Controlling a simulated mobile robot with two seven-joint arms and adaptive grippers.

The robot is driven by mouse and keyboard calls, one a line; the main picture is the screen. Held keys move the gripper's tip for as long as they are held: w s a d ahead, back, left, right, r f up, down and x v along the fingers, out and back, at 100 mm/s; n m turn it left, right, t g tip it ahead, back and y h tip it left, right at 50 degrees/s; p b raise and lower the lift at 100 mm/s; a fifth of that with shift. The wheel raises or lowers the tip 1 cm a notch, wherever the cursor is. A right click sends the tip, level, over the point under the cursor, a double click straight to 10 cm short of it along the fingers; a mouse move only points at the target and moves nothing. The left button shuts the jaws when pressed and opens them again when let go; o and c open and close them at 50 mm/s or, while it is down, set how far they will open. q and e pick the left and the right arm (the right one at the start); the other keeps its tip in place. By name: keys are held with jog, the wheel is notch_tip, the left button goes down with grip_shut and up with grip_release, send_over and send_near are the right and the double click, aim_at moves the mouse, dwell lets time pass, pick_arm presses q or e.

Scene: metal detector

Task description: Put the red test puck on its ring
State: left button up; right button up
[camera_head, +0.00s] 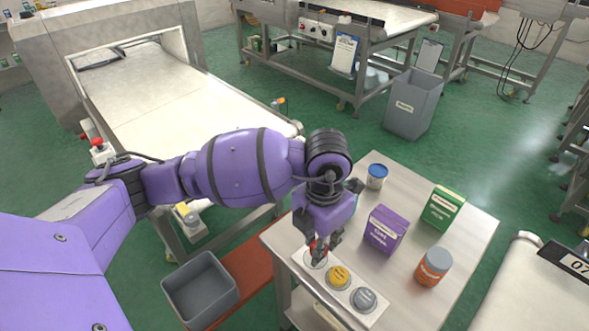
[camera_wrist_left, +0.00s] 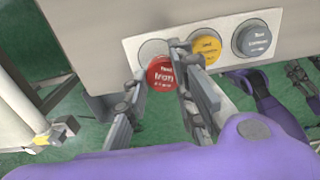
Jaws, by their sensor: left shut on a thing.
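My left gripper (camera_head: 318,243) is shut on the red test puck, labelled Iron, above the table's near-left corner. The red puck (camera_wrist_left: 161,73) shows clearly between the fingertips in the left wrist view; in the head view the fingers mostly cover it. The white board (camera_head: 376,315) carries an empty round ring (camera_wrist_left: 152,48) at its end. The puck overlaps the ring's edge in the wrist view; I cannot tell whether it touches the board. Grey jointed parts at the wrist view's right edge look like my right gripper (camera_wrist_left: 301,76); its jaws are unclear.
A yellow puck (camera_head: 339,277) and a grey puck (camera_head: 364,298) sit beside the ring. A purple box (camera_head: 385,229), green box (camera_head: 442,207), orange jar (camera_head: 433,267) and blue-lidded tub (camera_head: 376,176) stand on the table (camera_head: 471,221). A grey bin (camera_head: 200,289) is left of it.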

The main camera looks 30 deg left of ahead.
pick_arm(q)
jog(key=shift+w+a+f, duration=0.3)
jog(key=shift+a+f, duration=0.05)
jog(key=shift+f, duration=1.6)
jog(key=shift+f, duration=0.2)
jog(key=o, duration=1)
jog(key=shift+o, duration=0.2)
jog(key=shift+r, duration=0.15)
notch_tip(320, 180, up, 12)
jog(key=shift+r, duration=0.1)
